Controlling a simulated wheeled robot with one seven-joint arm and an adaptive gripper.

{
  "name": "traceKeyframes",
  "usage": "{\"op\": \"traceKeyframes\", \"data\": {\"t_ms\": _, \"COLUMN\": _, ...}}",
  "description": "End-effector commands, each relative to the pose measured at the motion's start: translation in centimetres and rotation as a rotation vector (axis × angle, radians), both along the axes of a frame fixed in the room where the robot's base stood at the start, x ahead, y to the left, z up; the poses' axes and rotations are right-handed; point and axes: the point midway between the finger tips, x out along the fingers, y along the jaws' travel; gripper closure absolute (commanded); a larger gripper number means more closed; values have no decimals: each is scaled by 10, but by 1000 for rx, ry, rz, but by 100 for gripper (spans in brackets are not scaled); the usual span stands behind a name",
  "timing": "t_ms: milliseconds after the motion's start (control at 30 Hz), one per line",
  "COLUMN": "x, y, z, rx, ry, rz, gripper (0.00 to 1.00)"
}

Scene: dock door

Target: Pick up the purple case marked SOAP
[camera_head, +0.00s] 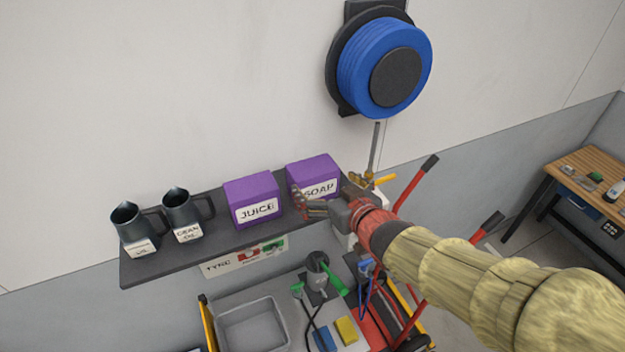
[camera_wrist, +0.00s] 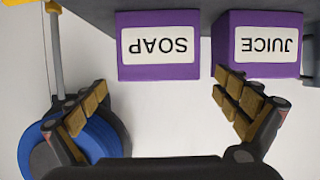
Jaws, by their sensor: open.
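The purple case marked SOAP (camera_head: 312,170) stands on the dark wall shelf (camera_head: 150,267), to the right of the purple case marked JUICE (camera_head: 252,194). My gripper (camera_head: 298,200) is in front of the SOAP case and covers part of its label. In the wrist view the picture is upside down. There the SOAP case (camera_wrist: 159,70) lies ahead between the two open fingers (camera_wrist: 160,100), with nothing held. The JUICE case (camera_wrist: 257,70) is beside it, close to the line of the right-hand finger. Whether a finger touches either case cannot be told.
Two dark jugs (camera_head: 128,225) (camera_head: 180,212) with oil labels stand at the shelf's left. A blue hose reel (camera_head: 358,62) hangs above right; its pipe and yellow-handled valve (camera_head: 380,180) are right of SOAP. Below is a cart with a grey bin (camera_head: 252,325) and tools.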

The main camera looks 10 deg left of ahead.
Motion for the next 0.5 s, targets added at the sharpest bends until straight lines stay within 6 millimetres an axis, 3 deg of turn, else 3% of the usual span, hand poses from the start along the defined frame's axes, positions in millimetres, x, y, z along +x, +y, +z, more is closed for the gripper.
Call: {"op": "traceKeyframes", "data": {"t_ms": 500, "x": 37, "y": 28, "z": -18, "rx": 12, "ry": 8, "rz": -3, "gripper": 0}}
